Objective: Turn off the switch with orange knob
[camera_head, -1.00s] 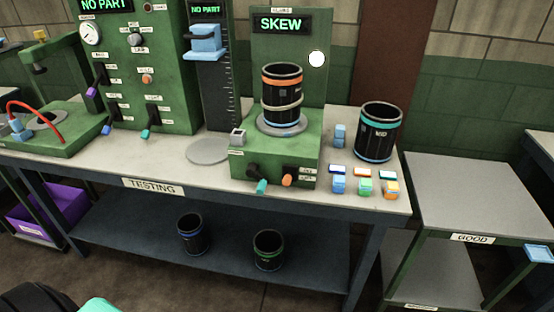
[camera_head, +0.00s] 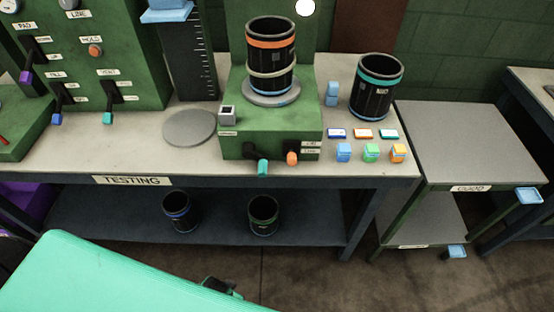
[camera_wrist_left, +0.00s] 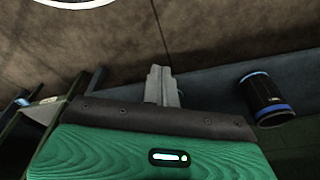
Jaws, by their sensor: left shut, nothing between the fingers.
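The orange knob (camera_head: 292,158) tips a short black lever on the front right of the green tester base (camera_head: 240,147). Small on/off labels sit to its right, too small to read surely. A teal-knobbed lever (camera_head: 263,167) is just left of it. My left arm's teal link fills the lower left of the head view; its fingers cannot be made out there. In the left wrist view my left gripper (camera_wrist_left: 163,88) is shut and empty, below table height near the lower shelf, apart from the knob. My right gripper is out of view.
A black sleeve with an orange band (camera_head: 270,60) stands on the tester. A teal-banded sleeve (camera_head: 376,88) and small coloured blocks stand to the right. A blue-banded sleeve (camera_head: 180,212) is on the lower shelf, also in the wrist view (camera_wrist_left: 266,98). Floor before the table is clear.

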